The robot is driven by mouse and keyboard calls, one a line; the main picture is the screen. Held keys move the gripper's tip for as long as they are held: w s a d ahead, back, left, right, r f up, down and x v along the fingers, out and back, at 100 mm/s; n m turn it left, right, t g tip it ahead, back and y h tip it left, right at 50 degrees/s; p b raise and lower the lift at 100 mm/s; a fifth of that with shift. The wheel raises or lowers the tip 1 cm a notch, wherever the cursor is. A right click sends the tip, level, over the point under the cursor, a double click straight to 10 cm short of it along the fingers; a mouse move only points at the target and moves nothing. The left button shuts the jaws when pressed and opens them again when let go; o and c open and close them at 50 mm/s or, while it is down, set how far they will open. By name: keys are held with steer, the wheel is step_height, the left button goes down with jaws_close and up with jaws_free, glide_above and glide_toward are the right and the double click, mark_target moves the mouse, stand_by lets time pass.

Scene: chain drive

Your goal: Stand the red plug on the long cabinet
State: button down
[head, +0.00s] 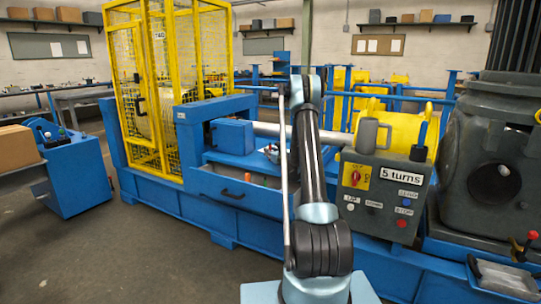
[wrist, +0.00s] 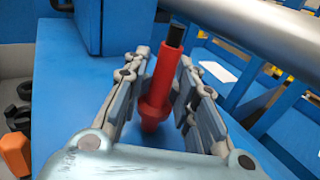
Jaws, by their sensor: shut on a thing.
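The red plug (wrist: 159,88) is in the wrist view, a red stem with a wider collar low down and a black upper end. It stands between the fingers of my gripper (wrist: 165,76), which are shut on it, and it looks slightly tilted in the picture. A flat blue surface (wrist: 75,95) lies below; I cannot tell whether the plug touches it. In the head view my arm hides most of the gripper and the plug. A long blue cabinet-like base (head: 185,212) with a black handle runs across the middle of the head view.
A thick grey shaft (wrist: 270,35) passes close to the gripper's right. A yellow mesh cage (head: 150,85) stands at the left. A grey control box (head: 380,190) with a cup on top is right of my arm. Clear floor lies at the front left.

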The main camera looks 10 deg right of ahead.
steer(key=c, duration=1.2)
jaws_free()
